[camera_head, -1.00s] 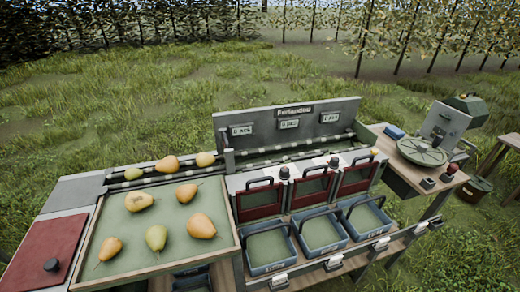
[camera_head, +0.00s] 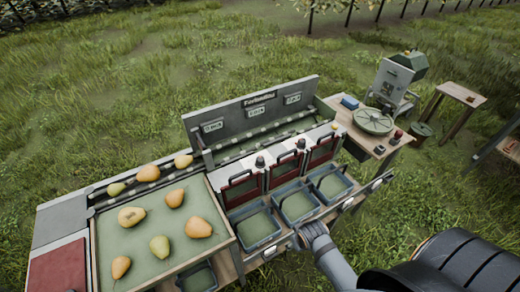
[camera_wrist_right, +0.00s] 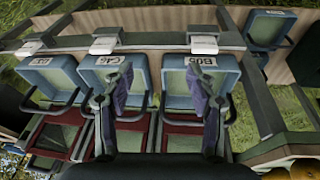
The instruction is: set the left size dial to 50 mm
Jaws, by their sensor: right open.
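The left size dial (camera_head: 260,161) is a small dark knob on top of the leftmost red-fronted gate (camera_head: 241,190) in the head view. Its setting is too small to read. Two similar dials, the middle one (camera_head: 301,143) and the right one (camera_head: 334,126), stand on the other gates. My right gripper (camera_wrist_right: 164,90) shows in the wrist view with its two fingers spread and nothing between them. It is over the blue crates, apart from the dials. My right arm enters the head view from the bottom right. My left gripper is out of view.
Blue crates (camera_head: 256,245) stand in a row before the gates. A tray (camera_head: 217,251) of pears lies to the left, with more pears on the conveyor behind. A grey panel (camera_head: 222,118) with small displays rises behind the gates. A round scale (camera_head: 372,121) stands at the right.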

